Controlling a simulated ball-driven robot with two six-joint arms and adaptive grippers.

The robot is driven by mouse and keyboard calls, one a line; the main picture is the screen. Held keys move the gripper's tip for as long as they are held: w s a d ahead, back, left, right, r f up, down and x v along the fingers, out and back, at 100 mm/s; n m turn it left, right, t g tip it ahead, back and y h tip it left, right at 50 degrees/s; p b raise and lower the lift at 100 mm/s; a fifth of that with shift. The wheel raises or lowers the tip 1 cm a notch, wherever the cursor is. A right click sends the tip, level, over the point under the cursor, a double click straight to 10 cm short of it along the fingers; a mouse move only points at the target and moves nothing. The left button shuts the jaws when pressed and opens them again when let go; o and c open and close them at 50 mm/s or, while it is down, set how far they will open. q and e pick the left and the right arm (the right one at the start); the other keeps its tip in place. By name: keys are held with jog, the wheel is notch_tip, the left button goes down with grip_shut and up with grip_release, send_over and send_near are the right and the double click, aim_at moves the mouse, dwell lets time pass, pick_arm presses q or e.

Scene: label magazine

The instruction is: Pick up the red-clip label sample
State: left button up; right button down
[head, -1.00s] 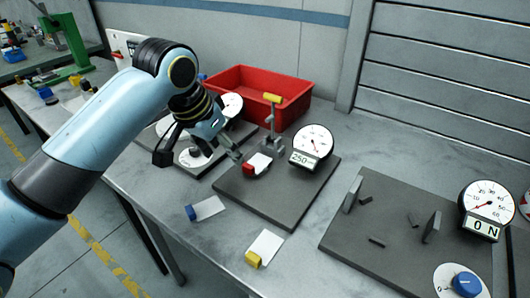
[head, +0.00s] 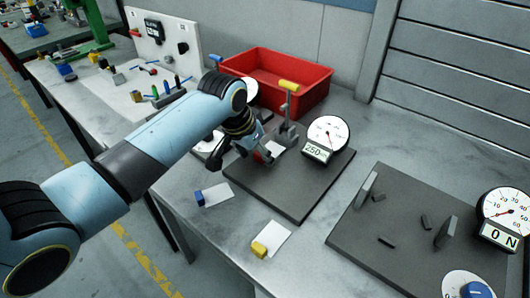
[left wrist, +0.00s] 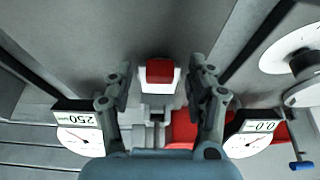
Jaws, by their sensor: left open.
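In the left wrist view the red clip (left wrist: 160,71) sits on a white piece between the spread fingers of my left gripper (left wrist: 160,82), with gaps on both sides. The gripper is open and empty. My right gripper is out of view.
A blue-clip sample (head: 213,195) and a yellow-clip sample (head: 271,241) lie on the table in front of the plate. A red bin (head: 300,85) stands behind. The 250 dial gauge (head: 326,139) stands right of the lever. Another dark plate (head: 365,238) lies at the right.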

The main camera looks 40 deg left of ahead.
pick_arm(q)
jog(key=shift+w+f, duration=0.1)
jog(key=shift+f, duration=0.1)
jog(key=c, duration=0.9)
